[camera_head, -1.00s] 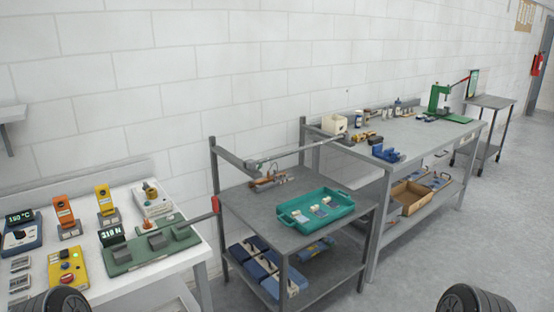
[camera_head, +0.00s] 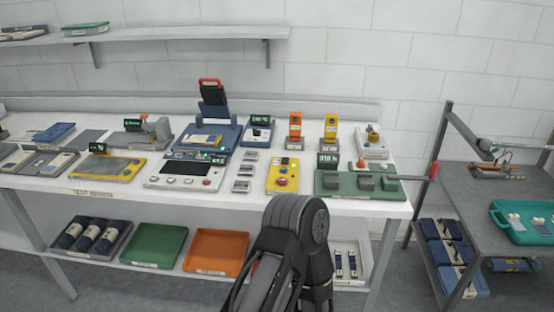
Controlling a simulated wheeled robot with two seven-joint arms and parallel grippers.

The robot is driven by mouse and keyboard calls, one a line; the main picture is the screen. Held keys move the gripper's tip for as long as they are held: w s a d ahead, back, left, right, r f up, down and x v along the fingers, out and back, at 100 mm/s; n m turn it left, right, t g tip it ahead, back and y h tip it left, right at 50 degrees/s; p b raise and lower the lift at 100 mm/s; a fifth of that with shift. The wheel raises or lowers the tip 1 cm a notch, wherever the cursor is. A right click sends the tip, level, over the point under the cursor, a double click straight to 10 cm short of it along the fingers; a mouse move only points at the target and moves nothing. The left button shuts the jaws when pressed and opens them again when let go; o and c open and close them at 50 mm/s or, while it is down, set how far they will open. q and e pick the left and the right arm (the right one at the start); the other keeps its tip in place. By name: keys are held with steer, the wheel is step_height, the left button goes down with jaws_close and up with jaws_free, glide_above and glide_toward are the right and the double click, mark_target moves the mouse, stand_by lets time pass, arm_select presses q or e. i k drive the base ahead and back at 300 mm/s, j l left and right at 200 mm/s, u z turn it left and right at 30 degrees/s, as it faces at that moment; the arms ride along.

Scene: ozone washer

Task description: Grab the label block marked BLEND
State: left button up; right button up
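I cannot read the word BLEND on anything in view. Several small grey blocks with pale faces (camera_head: 244,172) lie in a column on the white table, between the white control box and the yellow box. Small pale blocks (camera_head: 515,219) also lie in the teal tray (camera_head: 524,236) at the right; their markings are too small to read. A black link of one of my arms rises from the bottom centre, in front of the lower shelf. Neither gripper's fingers show.
The white table (camera_head: 345,207) holds a green fixture (camera_head: 330,184), a yellow button box (camera_head: 282,178), a white control box (camera_head: 186,174) and a blue press-like device (camera_head: 210,130). Green (camera_head: 154,246) and orange (camera_head: 216,250) trays sit below. A grey cart (camera_head: 465,200) stands at right.

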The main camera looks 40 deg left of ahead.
mark_target(246, 170)
steer(key=u, duration=1.65)
steer(key=j+z, duration=0.1)
steer(key=z, duration=0.85)
steer(key=j+z, duration=0.8)
steer(key=j, duration=0.15)
steer(key=k+j+z, duration=0.1)
steer(key=j+z, duration=0.3)
steer(key=k+j, duration=0.15)
steer(key=j, duration=0.25)
steer(key=k+j+z, duration=0.1)
steer(key=j, duration=0.25)
steer(key=k+j, duration=0.15)
steer(key=j, duration=0.25)
